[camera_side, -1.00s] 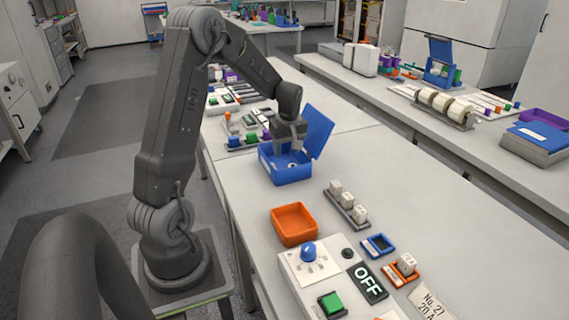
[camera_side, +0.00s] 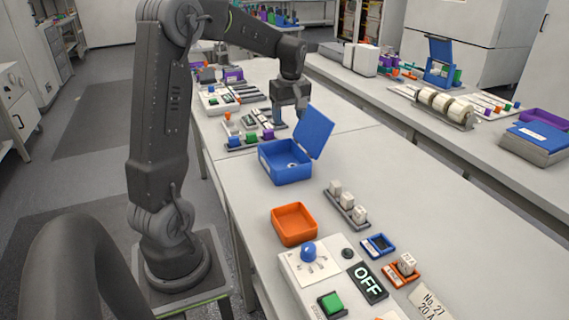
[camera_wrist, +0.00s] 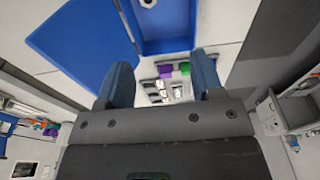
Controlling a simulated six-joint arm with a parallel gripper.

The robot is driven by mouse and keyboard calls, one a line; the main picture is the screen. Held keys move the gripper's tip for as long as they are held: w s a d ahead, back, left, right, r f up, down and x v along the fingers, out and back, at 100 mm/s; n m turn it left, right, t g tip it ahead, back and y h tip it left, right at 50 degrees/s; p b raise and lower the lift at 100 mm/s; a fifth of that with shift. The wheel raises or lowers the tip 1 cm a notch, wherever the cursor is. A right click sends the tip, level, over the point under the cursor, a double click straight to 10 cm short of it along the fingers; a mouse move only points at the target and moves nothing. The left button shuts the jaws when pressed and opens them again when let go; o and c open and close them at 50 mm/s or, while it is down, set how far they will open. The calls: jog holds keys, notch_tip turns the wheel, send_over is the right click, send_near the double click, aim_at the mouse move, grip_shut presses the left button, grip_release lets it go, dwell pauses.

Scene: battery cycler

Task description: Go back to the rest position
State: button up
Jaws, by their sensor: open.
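My gripper (camera_side: 288,108) is raised above the bench, behind the blue box, and clear of it in the side view. In the wrist view its two fingers (camera_wrist: 160,85) are apart with nothing between them. The open blue box (camera_side: 287,176) stands on the bench with its lid (camera_side: 315,133) tilted up. Something small and pale lies inside the box; I cannot tell what it is. The box (camera_wrist: 180,46) and its lid (camera_wrist: 80,40) also show at the top of the wrist view.
An orange tray (camera_side: 294,240) and a rack of white blocks (camera_side: 347,209) stand on the near bench. Racks of coloured parts (camera_side: 248,140) stand behind the box.

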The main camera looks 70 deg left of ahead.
jog(key=shift+d+r, duration=0.15)
jog(key=shift+r, duration=1)
jog(key=shift+d, duration=0.1)
jog(key=s+d+m+t, duration=0.2)
jog(key=s+d+m, duration=0.3)
jog(key=d, duration=0.4)
jog(key=s+d+r+m+t+h, duration=0.1)
jog(key=s+d+m, duration=0.3)
jog(key=d+m, duration=0.3)
jog(key=s+d+m+t, duration=0.2)
jog(key=s+d+m, duration=0.3)
jog(key=d, duration=0.7)
jog(key=shift+s+r+m+t, duration=0.3)
jog(key=shift+s+r+m, duration=0.05)
jog(key=shift+m, duration=0.15)
